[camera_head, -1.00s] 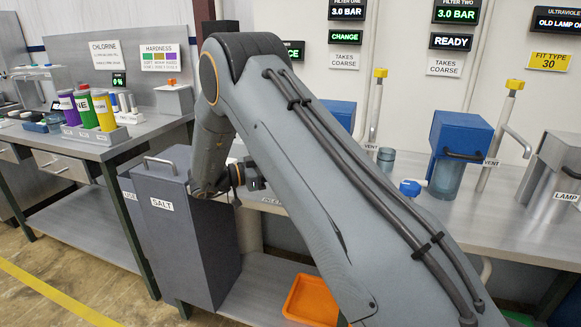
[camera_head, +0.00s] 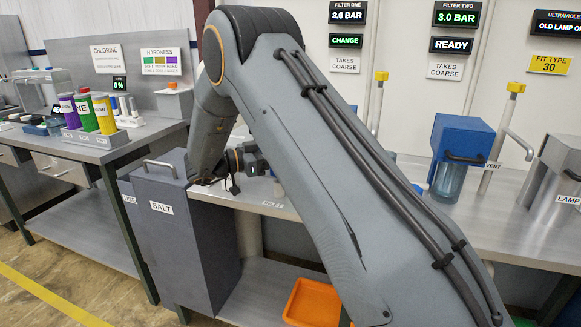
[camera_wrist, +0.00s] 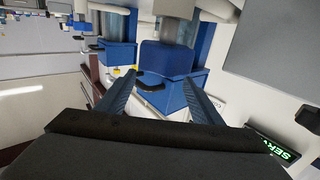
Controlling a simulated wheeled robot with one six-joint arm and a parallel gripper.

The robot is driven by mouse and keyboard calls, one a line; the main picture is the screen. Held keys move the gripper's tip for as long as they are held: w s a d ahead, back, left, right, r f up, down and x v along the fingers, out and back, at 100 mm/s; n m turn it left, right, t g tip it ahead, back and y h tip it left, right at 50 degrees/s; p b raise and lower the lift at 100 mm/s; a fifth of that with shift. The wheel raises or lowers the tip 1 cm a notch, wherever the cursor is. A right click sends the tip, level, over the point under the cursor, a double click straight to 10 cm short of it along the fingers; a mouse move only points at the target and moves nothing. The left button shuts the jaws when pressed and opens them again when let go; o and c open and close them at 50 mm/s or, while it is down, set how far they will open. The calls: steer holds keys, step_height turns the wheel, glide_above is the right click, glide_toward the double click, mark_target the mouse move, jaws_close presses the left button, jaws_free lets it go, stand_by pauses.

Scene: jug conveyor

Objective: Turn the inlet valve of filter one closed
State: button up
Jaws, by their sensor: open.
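The FILTER ONE display (camera_head: 347,12) reads 3.0 BAR, with a green CHANGE display (camera_head: 346,41) below it. Filter one's housing and its inlet valve are hidden behind my arm in the head view. An INLET label (camera_head: 272,204) shows on the bench's front edge. My gripper (camera_head: 258,160) is partly hidden beside my forearm, above the bench near the salt bin. In the wrist view my gripper (camera_wrist: 160,88) has its fingers spread with nothing between them. Beyond them is a blue housing (camera_wrist: 168,60) with a dark handle. I cannot make out the valve.
The grey salt bin (camera_head: 180,235) stands left of my gripper. Filter two's blue housing (camera_head: 461,140) and a yellow-topped pipe (camera_head: 508,110) stand at right. An orange tray (camera_head: 312,303) lies below the bench. A green-lettered display (camera_wrist: 275,146) shows in the wrist view.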

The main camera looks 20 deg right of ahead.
step_height(320, 180, up, 5)
steer(key=shift+f, duration=0.1)
stand_by(0.4)
steer(key=a+f+n+t, duration=0.1)
steer(key=t, duration=0.1)
steer(key=a+f+n+t+y+b, duration=0.1)
steer(key=f+n+t, duration=0.1)
steer(key=t, duration=0.1)
steer(key=a+f+n+t+b, duration=0.1)
steer(key=n+t, duration=0.1)
steer(key=t, duration=0.1)
steer(key=shift+s+f+y, duration=0.25)
steer(key=shift+s+y, duration=0.1)
steer(key=shift+y, duration=0.05)
steer(key=s+a+f+n+t+y, duration=0.1)
steer(key=a+f+n+t+y+b, duration=0.1)
steer(key=f+t+y, duration=0.1)
steer(key=s+a+f+n+t+y, duration=0.1)
steer(key=f+n, duration=0.1)
steer(key=shift+s+a+f+b, duration=0.15)
steer(key=shift+s+a+b, duration=0.05)
steer(key=shift+s+b, duration=0.15)
steer(key=shift+p+x, duration=0.4)
steer(key=shift+x, duration=3.45)
steer(key=shift+a, duration=0.1)
